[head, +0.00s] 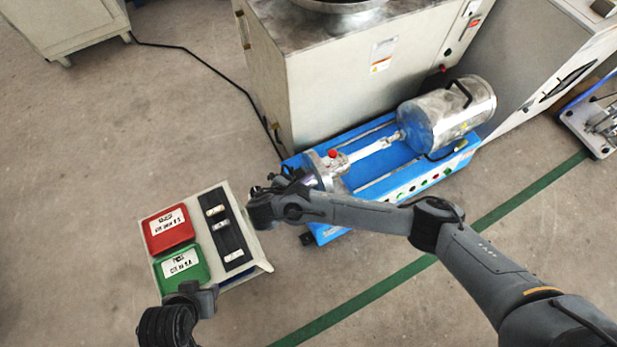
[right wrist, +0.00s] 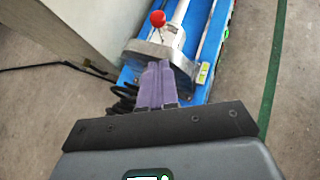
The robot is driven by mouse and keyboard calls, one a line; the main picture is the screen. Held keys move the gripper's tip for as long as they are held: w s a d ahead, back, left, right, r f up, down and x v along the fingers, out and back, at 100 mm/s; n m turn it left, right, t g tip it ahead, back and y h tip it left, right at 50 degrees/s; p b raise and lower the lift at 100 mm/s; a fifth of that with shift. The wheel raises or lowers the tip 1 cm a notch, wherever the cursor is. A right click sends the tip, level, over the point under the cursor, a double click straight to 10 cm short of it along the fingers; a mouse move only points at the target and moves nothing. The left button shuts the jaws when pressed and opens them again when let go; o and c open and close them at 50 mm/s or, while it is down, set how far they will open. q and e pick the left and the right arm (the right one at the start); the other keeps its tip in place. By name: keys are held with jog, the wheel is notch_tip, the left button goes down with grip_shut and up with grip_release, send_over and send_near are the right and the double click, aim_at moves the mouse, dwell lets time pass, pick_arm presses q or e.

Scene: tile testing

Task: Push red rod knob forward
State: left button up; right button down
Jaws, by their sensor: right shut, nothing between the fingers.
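The red knob (head: 332,153) is a small round ball on top of the metal end block of a blue machine (head: 370,165). In the right wrist view the red knob (right wrist: 157,18) stands upright on its rod beyond the fingertips. My right gripper (head: 316,180) is at the near left end of the machine, partly hidden by my wrist. In the right wrist view its purple fingers (right wrist: 156,68) are together and empty. Their tips are at the grey end block (right wrist: 165,52), short of the knob; contact with the block is unclear.
A silver cylinder (head: 446,112) sits at the machine's far end. A large cabinet (head: 330,75) stands behind it. A stand with a red bin (head: 168,230) and a green bin (head: 182,268) is at left. A black cable lies on the floor. Floor is open at far left.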

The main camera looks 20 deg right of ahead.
aim_at(322, 171)
jog(key=b+x, duration=0.6)
jog(key=x, duration=0.4)
jog(key=shift+w+d+r, duration=0.1)
jog(key=shift+w+d, duration=0.05)
jog(key=shift+d, duration=0.05)
jog(key=shift+w+d+r+b, duration=0.1)
jog(key=shift+w+d+b, duration=0.5)
jog(key=shift+d, duration=0.2)
pick_arm(q)
notch_tip(322, 171, down, 8)
jog(key=shift+r, duration=0.15)
